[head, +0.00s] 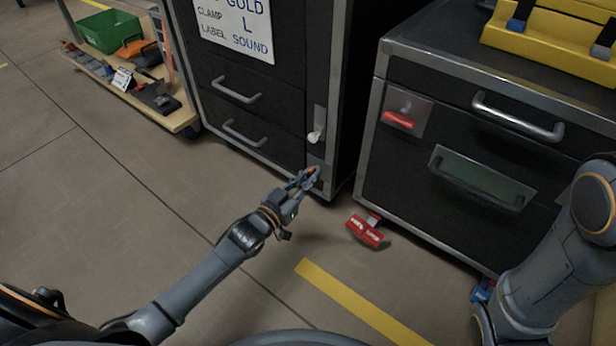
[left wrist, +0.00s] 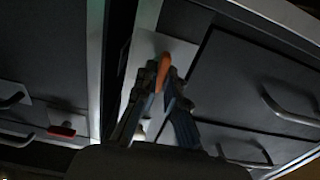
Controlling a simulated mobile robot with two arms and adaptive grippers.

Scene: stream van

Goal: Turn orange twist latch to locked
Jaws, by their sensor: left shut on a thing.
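The orange twist latch (head: 313,170) sits on a grey plate at the lower right of the left black case's front. My left gripper (head: 303,181) reaches it from the front left and is shut on it. In the left wrist view the orange latch (left wrist: 163,72) stands between the fingertips (left wrist: 162,85), in front of the pale plate. The fingers hide part of the latch, so its exact turn is hard to read. My right arm shows at the right edge of the head view, but its gripper is not visible.
A white knob (head: 315,135) is just above the latch. Drawer handles (head: 243,134) lie to its left. The right case (head: 470,150) has a red latch (head: 398,120); a red pedal-like part (head: 365,232) lies low before it. Open floor (head: 130,215) is at left.

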